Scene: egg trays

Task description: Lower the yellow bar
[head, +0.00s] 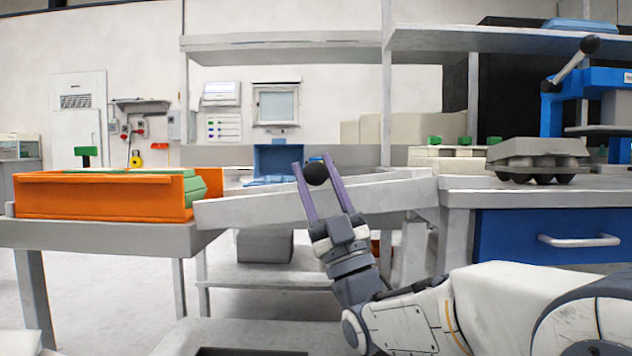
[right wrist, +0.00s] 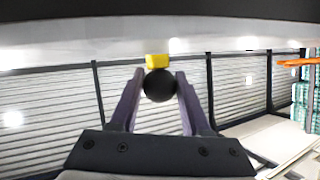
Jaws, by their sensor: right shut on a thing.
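My right gripper (head: 312,163) is raised at the middle of the head view, its two purple fingers pointing up. It is shut on a round black knob (head: 316,175), one finger on each side. In the right wrist view the knob (right wrist: 159,86) sits between the fingers, and a short end of the yellow bar (right wrist: 157,61) shows just beyond it. I cannot tell the rest of the bar's length or its tilt. In the head view the bar is hidden. My left gripper is not in view.
An orange crate (head: 100,207) with green contents stands on a table at left. A pale sloping rail (head: 310,203) runs behind my gripper. At right, a grey egg tray (head: 538,147) lies on a bench near a blue press (head: 602,78) with a black-knobbed lever.

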